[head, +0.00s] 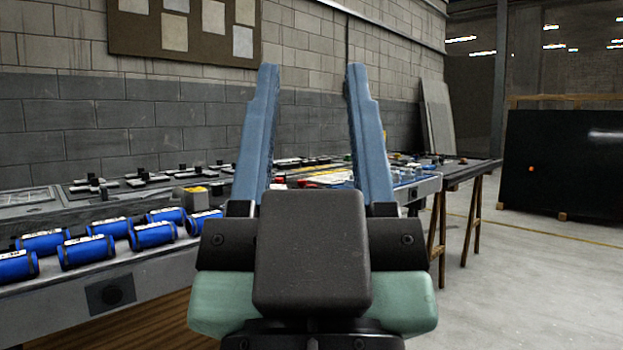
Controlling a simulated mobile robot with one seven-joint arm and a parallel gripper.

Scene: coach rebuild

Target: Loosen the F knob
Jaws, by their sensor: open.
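My gripper (312,68) fills the middle of the head view. Its two blue fingers point up and stand wide apart, with nothing between them. I cannot pick out the F knob; no letter is readable on any part. Small black knob-like or handle-like parts (95,182) stand on the grey panels of the bench at the left. More small parts show behind and between the fingers, too small to tell apart. My gripper hides part of the bench. I cannot tell its distance to any knob.
Several blue cylinders (85,252) with white labels lie along the near edge of the long bench (150,285). A yellow-topped block (195,198) stands behind them. A table on wooden trestles (472,205) is at the right, before a dark board (565,165). The right floor (530,290) is clear.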

